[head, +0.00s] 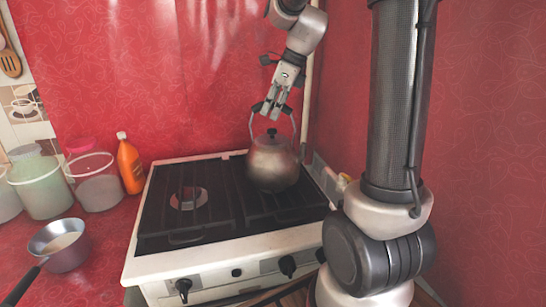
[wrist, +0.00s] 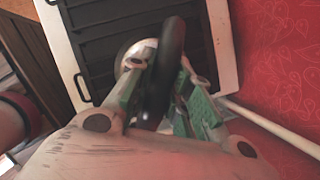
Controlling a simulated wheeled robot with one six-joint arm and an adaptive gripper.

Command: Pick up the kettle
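The kettle (head: 273,163) is a dull metal pot with a dark lid knob and a raised arched handle. It stands upright on the right side of the stove top. My gripper (head: 271,108) is above it at the top of the handle, pointing down, with its fingertips spread. In the wrist view, the dark handle (wrist: 172,45) passes between the green-padded fingers of my gripper (wrist: 168,88). The fingers look open around it; contact with the pads is hard to judge. Most of the kettle body is hidden there by the handle and fingers.
The stove (head: 225,248) has dark grates and front knobs. An orange bottle (head: 130,166), clear containers (head: 95,185) and a saucepan (head: 62,247) stand on the red counter to its left. The red wall is close behind the kettle. The stove's left side is empty.

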